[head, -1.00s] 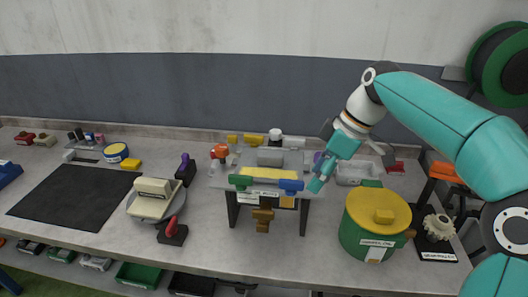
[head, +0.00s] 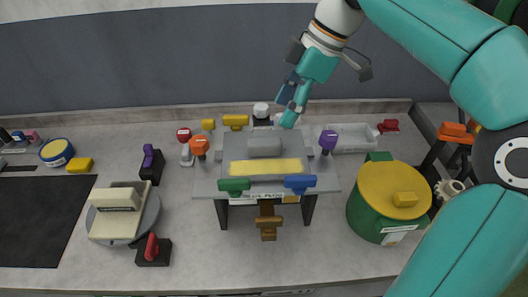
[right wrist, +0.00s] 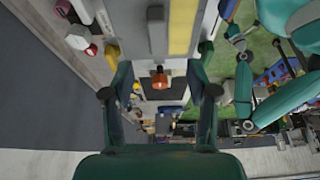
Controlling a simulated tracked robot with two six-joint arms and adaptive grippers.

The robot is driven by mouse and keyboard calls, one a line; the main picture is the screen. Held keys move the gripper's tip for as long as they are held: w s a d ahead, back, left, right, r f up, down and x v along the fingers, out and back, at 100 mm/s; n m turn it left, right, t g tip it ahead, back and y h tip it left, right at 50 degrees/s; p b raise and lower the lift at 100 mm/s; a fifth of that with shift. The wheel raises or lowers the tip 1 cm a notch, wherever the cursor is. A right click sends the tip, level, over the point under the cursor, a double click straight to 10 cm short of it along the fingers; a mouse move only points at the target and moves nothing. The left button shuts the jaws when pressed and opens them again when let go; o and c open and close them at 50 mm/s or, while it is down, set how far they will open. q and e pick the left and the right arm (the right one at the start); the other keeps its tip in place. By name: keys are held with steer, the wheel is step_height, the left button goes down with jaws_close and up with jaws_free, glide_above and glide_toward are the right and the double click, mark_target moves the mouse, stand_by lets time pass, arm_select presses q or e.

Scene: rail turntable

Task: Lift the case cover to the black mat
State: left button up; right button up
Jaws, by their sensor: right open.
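A grey case (head: 205,187) stands on dark legs near the middle of the bench. Its top, which looks like the case cover, has a yellow stripe (head: 262,168) and a raised grey block (head: 264,146). The black mat (head: 40,220) lies flat and bare at the left. My right gripper (head: 289,117) is open and empty, and in the head view it overlaps the back edge of the case. In the right wrist view, an orange knob (right wrist: 160,80) shows between its spread fingers, with the stripe (right wrist: 181,25) above. My left gripper is out of view.
Orange (head: 199,146), purple (head: 328,141), green (head: 233,184) and blue (head: 300,182) handles surround the case. A turntable (head: 150,213) with a cream box (head: 114,199) stands between mat and case. A green drum with a yellow lid (head: 390,183) stands at the right.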

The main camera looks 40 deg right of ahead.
mark_target(265, 141)
steer(key=x, duration=0.5)
steer(key=shift+f, duration=0.3)
steer(key=shift+w+x, duration=0.15)
steer(key=shift+x, duration=1.15)
steer(key=shift+w+x, duration=0.1)
steer(key=shift+x, duration=1.2)
jaws_close()
steer(key=shift+r, duration=0.1)
